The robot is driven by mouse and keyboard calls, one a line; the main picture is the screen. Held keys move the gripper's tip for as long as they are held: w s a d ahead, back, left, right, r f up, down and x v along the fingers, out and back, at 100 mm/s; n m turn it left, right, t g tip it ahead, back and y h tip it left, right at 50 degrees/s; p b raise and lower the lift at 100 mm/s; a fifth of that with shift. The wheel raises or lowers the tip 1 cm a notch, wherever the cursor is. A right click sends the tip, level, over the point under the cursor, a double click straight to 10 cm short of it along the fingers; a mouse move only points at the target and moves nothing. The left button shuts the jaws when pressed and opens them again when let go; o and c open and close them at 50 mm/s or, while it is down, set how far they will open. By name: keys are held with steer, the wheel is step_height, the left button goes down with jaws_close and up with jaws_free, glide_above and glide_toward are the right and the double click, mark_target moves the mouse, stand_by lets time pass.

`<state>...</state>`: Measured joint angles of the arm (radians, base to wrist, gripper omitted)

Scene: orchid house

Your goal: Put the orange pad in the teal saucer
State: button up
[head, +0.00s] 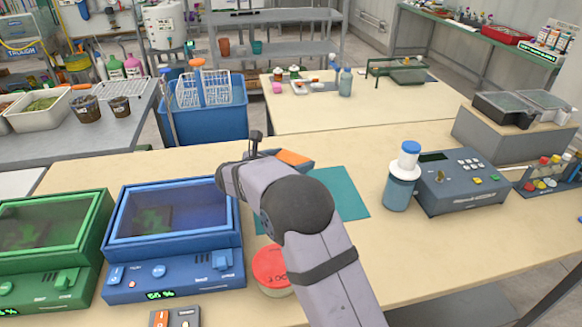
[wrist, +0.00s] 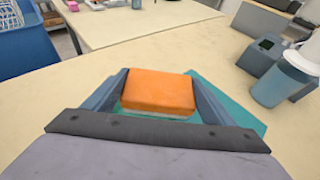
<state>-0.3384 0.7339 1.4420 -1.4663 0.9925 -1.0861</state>
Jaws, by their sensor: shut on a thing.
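The orange pad (head: 294,157) is a flat block with a paler underside; it also shows in the wrist view (wrist: 160,90). My gripper (wrist: 157,84) is shut on it, with one finger along each side. The teal saucer (head: 346,192) appears as a flat, square teal piece on the bench, partly hidden behind my arm. In the wrist view, teal (wrist: 243,112) shows below and to the right of the pad. The pad appears over the saucer's back-left part; whether it touches it I cannot tell.
A blue-lidded jar (head: 402,180) and a grey keypad instrument (head: 460,183) stand right of the saucer. A blue lidded box (head: 178,262) stands left, beside a green one (head: 50,270). A red-lidded tub (head: 270,268) sits in front. The bench behind the saucer is clear.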

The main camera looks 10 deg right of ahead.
steer(key=shift+f, duration=1.35)
steer(key=shift+f, duration=0.1)
steer(key=shift+f+b, duration=0.3)
steer(key=shift+f, duration=0.05)
steer(key=shift+f, duration=0.1)
steer(key=o, duration=1.1)
steer(key=shift+c, duration=0.2)
steer(key=shift+a+r+p, duration=0.1)
steer(key=shift+r+p, duration=0.35)
steer(key=shift+r, duration=0.25)
steer(key=b+v, duration=0.1)
steer(key=v, duration=1)
steer(key=shift+s+a+b, duration=0.25)
steer(key=shift+s+b, duration=0.05)
steer(key=shift+s, duration=0.05)
